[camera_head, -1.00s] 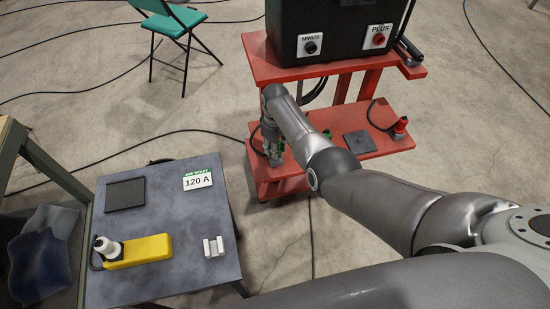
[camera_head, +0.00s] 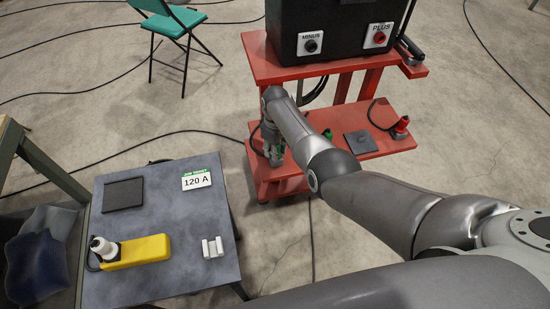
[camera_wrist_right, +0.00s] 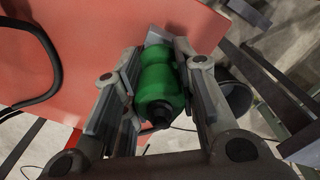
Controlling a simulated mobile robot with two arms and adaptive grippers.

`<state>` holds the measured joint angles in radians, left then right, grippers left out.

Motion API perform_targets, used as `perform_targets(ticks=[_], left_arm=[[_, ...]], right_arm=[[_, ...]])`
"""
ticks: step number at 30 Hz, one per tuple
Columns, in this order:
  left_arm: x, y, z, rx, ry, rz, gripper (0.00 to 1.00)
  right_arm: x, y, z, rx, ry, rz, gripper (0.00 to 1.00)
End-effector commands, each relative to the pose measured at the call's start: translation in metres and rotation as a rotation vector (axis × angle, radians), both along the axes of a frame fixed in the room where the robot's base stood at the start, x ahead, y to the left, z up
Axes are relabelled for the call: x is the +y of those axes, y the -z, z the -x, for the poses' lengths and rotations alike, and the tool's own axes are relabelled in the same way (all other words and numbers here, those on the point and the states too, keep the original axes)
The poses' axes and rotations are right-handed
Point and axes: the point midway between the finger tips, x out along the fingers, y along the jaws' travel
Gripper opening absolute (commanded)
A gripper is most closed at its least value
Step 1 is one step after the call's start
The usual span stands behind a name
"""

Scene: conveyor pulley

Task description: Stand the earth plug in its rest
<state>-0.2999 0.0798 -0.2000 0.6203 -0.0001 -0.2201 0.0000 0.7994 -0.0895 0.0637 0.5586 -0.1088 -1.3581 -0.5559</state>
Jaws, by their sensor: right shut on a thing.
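My right gripper (camera_head: 274,158) is low over the near left end of the red cart's lower shelf. In the right wrist view its two fingers (camera_wrist_right: 160,125) are shut on the green earth plug (camera_wrist_right: 161,88), one on each side. The plug's dark end faces the camera, and a grey block shows just beyond it. I cannot tell whether the plug touches the shelf. A small green piece (camera_head: 327,134) on the lower shelf is partly hidden by my arm; I cannot tell whether it is the rest. My left gripper is not in view.
The red cart's lower shelf (camera_head: 385,148) also holds a grey pad (camera_head: 360,143) and a red plug (camera_head: 401,126) with its cable. A black box (camera_head: 335,30) stands on top. The grey table (camera_head: 155,215) at left carries a yellow holder (camera_head: 148,250) and a white block (camera_head: 212,247).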

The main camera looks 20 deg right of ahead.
Motion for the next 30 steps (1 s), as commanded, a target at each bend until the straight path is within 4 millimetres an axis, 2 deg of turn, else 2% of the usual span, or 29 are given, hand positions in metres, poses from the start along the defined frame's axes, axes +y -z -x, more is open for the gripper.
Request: perform_targets(ticks=[11, 12, 18, 30], left_arm=[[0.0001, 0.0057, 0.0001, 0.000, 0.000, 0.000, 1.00], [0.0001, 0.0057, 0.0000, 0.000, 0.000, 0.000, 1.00], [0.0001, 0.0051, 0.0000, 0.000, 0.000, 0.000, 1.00], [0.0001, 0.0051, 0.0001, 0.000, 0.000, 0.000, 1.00]], right_arm=[[-0.0002, 0.0062, -0.0002, -0.001, 0.000, 0.001, 0.00], [-0.0002, 0.0061, -0.0004, -0.001, 0.000, 0.001, 0.29], [-0.0002, 0.0057, -0.0001, 0.000, 0.000, 0.000, 0.53], [-0.0001, 0.0060, 0.0002, 0.000, 0.000, 0.000, 0.53]])
